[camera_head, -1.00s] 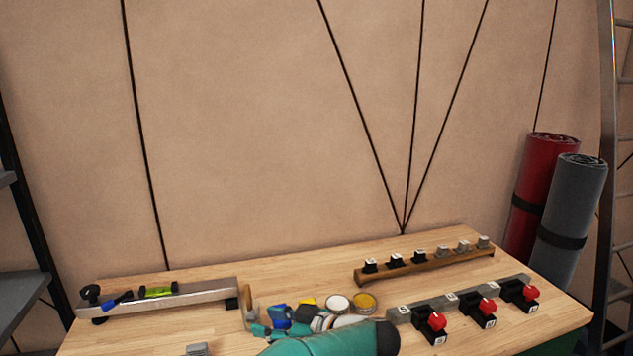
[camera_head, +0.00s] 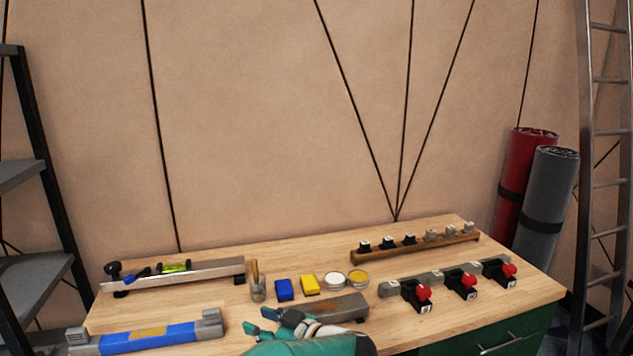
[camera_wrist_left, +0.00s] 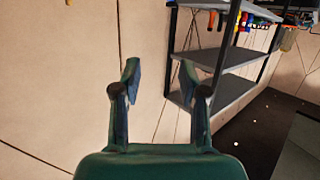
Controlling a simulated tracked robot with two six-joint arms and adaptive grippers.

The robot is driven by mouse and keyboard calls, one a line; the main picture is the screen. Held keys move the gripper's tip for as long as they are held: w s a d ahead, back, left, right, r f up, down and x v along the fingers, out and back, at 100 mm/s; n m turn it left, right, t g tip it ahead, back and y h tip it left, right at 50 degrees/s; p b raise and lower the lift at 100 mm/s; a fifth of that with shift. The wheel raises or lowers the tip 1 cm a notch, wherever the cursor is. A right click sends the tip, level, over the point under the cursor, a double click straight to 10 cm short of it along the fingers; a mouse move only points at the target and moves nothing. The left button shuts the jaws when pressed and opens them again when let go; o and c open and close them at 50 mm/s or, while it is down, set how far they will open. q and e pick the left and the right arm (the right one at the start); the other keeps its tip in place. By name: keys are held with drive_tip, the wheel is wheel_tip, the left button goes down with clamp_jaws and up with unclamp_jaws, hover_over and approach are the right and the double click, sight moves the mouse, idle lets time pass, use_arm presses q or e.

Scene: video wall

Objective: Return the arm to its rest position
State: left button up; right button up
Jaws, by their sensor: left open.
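My left arm, teal, comes in at the bottom middle of the head view. My left gripper (camera_head: 258,322) is over the front middle of the workbench (camera_head: 236,322), its fingers pointing left. It is open and empty. In the left wrist view the two fingers (camera_wrist_left: 160,72) stand apart with nothing between them, facing the wall and a grey shelf rack (camera_wrist_left: 222,72). My right gripper is not in view.
The bench holds a blue block (camera_head: 285,290), a yellow block (camera_head: 310,285), two round tins (camera_head: 357,278), a blue-grey bar (camera_head: 160,338), a spirit-level rail (camera_head: 205,273) and red-knobbed switches (camera_head: 422,293). Rolled mats (camera_head: 545,200) and a ladder (camera_head: 603,130) stand right.

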use_arm(q)
drive_tip(key=w+a+f+m+t+h, duration=0.1)
drive_tip(key=a+f+m+t+h, duration=0.15)
drive_tip(key=f, duration=0.35)
drive_tip(key=w+a+f+m+t+h, duration=0.1)
drive_tip(key=w+a+f+m+h, duration=0.15)
drive_tip(key=f, duration=0.45)
drive_tip(key=s+f+m+g+h, duration=0.2)
drive_tip(key=s+f+h, duration=0.3)
drive_tip(key=f, duration=0.5)
drive_tip(key=s+d+f+g+h+b, duration=0.1)
drive_tip(key=s+f, duration=0.4)
drive_tip(key=s, duration=0.5)
drive_tip(key=s+d+f+m+g+h+b, duration=0.1)
drive_tip(key=s+f+g, duration=0.4)
drive_tip(key=s, duration=0.6)
drive_tip(key=s+d+f+m+g+h+b, duration=0.1)
drive_tip(key=s+f+g+h+b, duration=0.1)
drive_tip(key=s, duration=0.8)
wheel_tip(320, 180, down, 4)
drive_tip(key=shift+s+d+r+g+h+b, duration=0.2)
drive_tip(key=shift+s+d+g+h+b, duration=0.15)
drive_tip(key=shift+g+h, duration=0.7)
drive_tip(key=shift+w, duration=0.1)
